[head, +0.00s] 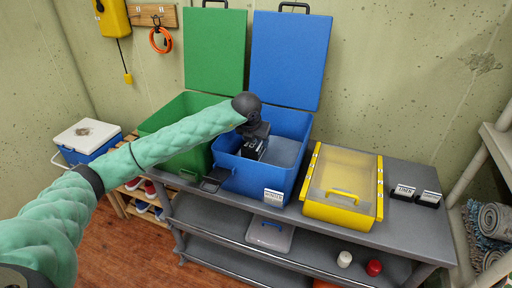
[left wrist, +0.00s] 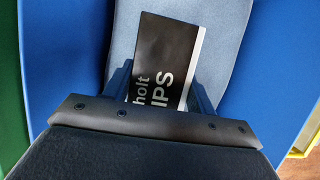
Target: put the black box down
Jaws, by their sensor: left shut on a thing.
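My left gripper (head: 254,146) reaches down into the open blue bin (head: 236,184) on the grey bench. It is shut on a black box (left wrist: 167,52) with white lettering, partly readable as "holt" and "IPS". In the left wrist view the box sits between the two fingers of my left gripper (left wrist: 160,92), above the bin's grey-blue inside surface (left wrist: 215,15). I cannot tell whether the box touches that surface. In the head view the gripper hides part of the box. My right gripper is not in view.
The blue bin's lid (head: 290,60) stands open behind it. An open green bin (head: 170,123) is on the left. The bench's front right (head: 400,232) is clear.

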